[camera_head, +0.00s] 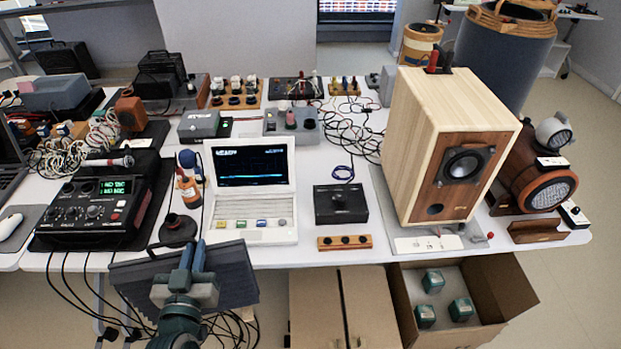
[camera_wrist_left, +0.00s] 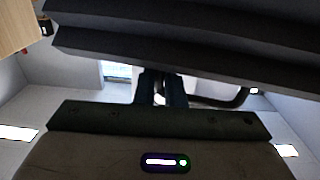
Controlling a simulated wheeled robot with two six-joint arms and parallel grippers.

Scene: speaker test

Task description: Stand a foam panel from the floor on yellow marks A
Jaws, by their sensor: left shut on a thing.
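A dark grey foam panel (camera_head: 235,275) is held in front of the table's near edge, below the laptop. It looks tilted, with its upper edge near the height of the tabletop. My left gripper (camera_head: 193,256) is shut on the panel. In the left wrist view the ridged panel (camera_wrist_left: 190,42) spans the top, with the gripper fingers (camera_wrist_left: 160,88) against its lower side. I cannot make out yellow marks A in either view. My right gripper is not in view.
A wooden speaker (camera_head: 455,145) stands at the right of the white table (camera_head: 300,254). A laptop (camera_head: 250,185), black mixer (camera_head: 95,205), small bottle and black stand (camera_head: 178,230) are near the panel. Cardboard boxes (camera_head: 345,305) and cables are below the front edge.

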